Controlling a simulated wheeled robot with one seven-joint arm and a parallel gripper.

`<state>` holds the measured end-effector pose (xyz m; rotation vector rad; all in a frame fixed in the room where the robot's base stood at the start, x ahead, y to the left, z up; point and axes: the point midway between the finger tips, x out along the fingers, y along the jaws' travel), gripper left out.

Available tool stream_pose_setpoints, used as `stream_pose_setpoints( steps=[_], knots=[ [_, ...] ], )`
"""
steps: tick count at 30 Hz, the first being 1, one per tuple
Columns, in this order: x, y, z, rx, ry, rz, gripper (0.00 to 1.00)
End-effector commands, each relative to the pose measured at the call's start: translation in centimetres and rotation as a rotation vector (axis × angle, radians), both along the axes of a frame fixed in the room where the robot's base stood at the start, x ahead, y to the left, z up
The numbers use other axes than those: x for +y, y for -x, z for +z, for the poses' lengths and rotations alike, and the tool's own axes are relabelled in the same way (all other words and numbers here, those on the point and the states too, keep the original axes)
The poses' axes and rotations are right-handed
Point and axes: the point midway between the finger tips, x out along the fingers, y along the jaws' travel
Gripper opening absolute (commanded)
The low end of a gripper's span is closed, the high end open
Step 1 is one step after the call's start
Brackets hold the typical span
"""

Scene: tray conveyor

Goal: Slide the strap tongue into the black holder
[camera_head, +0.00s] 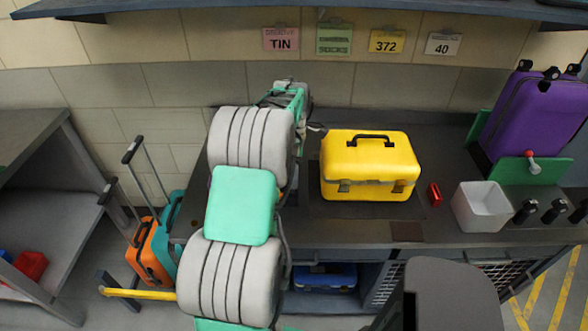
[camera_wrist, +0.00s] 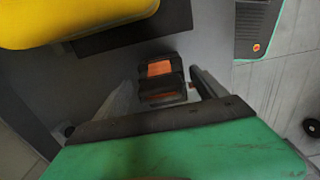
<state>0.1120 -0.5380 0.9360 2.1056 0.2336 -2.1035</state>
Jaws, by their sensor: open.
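In the wrist view, a black block with orange parts (camera_wrist: 160,82) lies on the grey surface between my fingers. Its orange part may be the strap tongue and its black part the holder; I cannot tell them apart surely. My gripper (camera_wrist: 161,77) is open, with one finger on each side of this block. Whether the fingers touch it is not clear. In the head view my own arm covers the gripper and this block.
A yellow case (camera_head: 370,168) stands on the dark counter right of my arm, and its edge shows in the wrist view (camera_wrist: 70,20). A red block (camera_head: 434,195), a white bin (camera_head: 482,212) and a purple suitcase (camera_head: 530,115) are farther right. An orange suitcase (camera_head: 149,252) stands left.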

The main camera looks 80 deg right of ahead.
Motion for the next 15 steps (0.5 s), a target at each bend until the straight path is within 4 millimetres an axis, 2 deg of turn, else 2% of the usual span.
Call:
stream_pose_setpoints(
  steps=[5,12,15],
  knots=[
    [-0.1,0.0,1.2,-0.001,0.004,0.000,0.81],
    [-0.1,0.0,6.0,-0.001,0.004,0.000,0.81],
    [0.0,0.0,7.3,0.000,0.002,0.000,0.81]
  ],
)
